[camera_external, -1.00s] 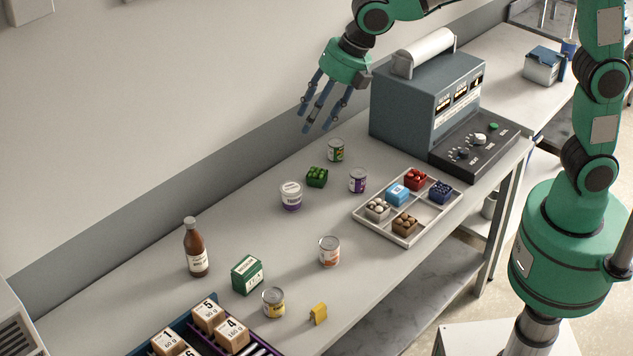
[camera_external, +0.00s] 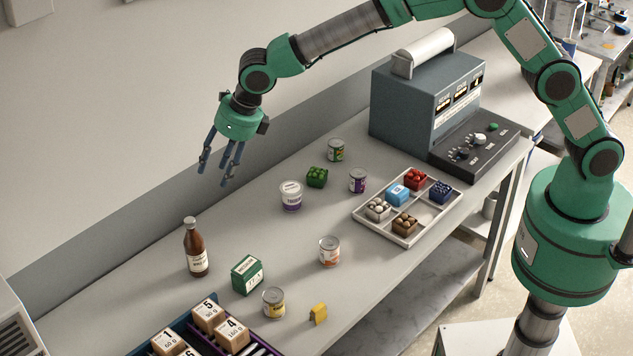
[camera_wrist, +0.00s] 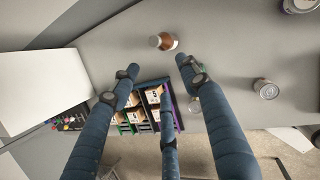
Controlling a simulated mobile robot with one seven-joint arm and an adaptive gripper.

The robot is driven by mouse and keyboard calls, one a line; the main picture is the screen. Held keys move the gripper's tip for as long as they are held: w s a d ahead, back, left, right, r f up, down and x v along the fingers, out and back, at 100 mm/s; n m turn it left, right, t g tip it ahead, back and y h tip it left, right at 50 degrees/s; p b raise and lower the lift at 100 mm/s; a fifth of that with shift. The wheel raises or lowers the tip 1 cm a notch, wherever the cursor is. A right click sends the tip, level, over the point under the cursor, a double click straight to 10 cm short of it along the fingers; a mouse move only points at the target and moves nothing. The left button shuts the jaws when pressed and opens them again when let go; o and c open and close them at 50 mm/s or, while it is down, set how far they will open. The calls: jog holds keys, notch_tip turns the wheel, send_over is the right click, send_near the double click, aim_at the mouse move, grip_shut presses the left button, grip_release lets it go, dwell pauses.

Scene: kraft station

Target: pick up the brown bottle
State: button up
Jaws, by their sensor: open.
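The brown bottle (camera_external: 197,250) with a white label and pale cap stands upright on the grey bench (camera_external: 290,270), left of the green box. My gripper (camera_external: 221,172) is open and empty, above and to the right of the bottle, with its fingers pointing down. In the wrist view the bottle (camera_wrist: 162,41) shows from above near the top middle. It lies beyond the spread blue fingers (camera_wrist: 157,85), and none of them touches it.
A green box (camera_external: 247,275) and a yellow can (camera_external: 273,303) stand close to the bottle. A crate of numbered blocks (camera_external: 208,315) is at the front. A white tub (camera_external: 291,196) and a blue-grey machine (camera_external: 410,110) are farther right.

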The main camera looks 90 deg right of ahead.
aim_at(190, 220)
jog(key=w+f+n+p, duration=0.1)
jog(key=w+f+n, duration=0.2)
jog(key=w+f, duration=0.1)
jog(key=shift+w+d+f, duration=0.15)
jog(key=shift+d+f, duration=0.05)
jog(key=shift+f, duration=0.6)
jog(key=shift+f, duration=0.15)
jog(key=shift+p+x, duration=0.4)
jog(key=shift+x, duration=3.8)
jog(key=shift+f, duration=0.1)
jog(key=shift+p+x, duration=0.55)
jog(key=shift+x, duration=1.9)
